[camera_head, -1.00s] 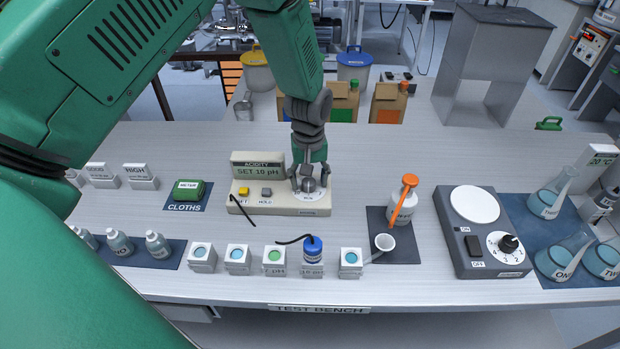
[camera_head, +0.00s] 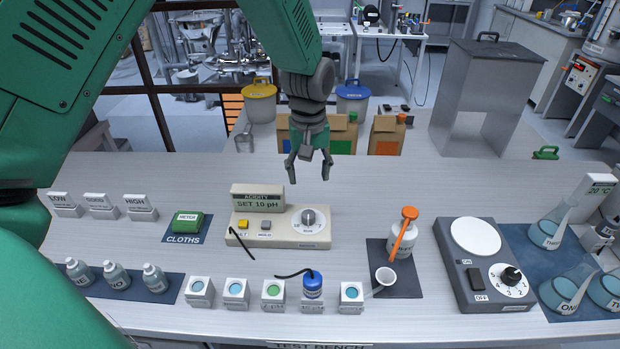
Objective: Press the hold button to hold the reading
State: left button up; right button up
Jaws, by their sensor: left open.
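The beige acidity meter (camera_head: 285,238) stands on the bench, left of the middle. Its raised display (camera_head: 258,203) reads "SET 10 pH". On its top are a yellow button (camera_head: 243,224), the grey hold button (camera_head: 265,225) with a HOLD label below it, and a round knob (camera_head: 309,217) on the right. My left gripper (camera_head: 308,171) is open and empty, its fingers pointing down. It is above and behind the knob, apart from the meter, to the right of the display. The hold button is in plain view. My right gripper is not in view.
Several small sample cups stand in front of the meter, with a blue-capped probe (camera_head: 313,285) among them. A bottle with an orange stick (camera_head: 403,238) and a grey stirrer (camera_head: 487,275) stand to the right. A green cloth block (camera_head: 188,222) lies to the left.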

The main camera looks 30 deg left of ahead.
aim_at(265, 223)
jog(key=k, duration=1)
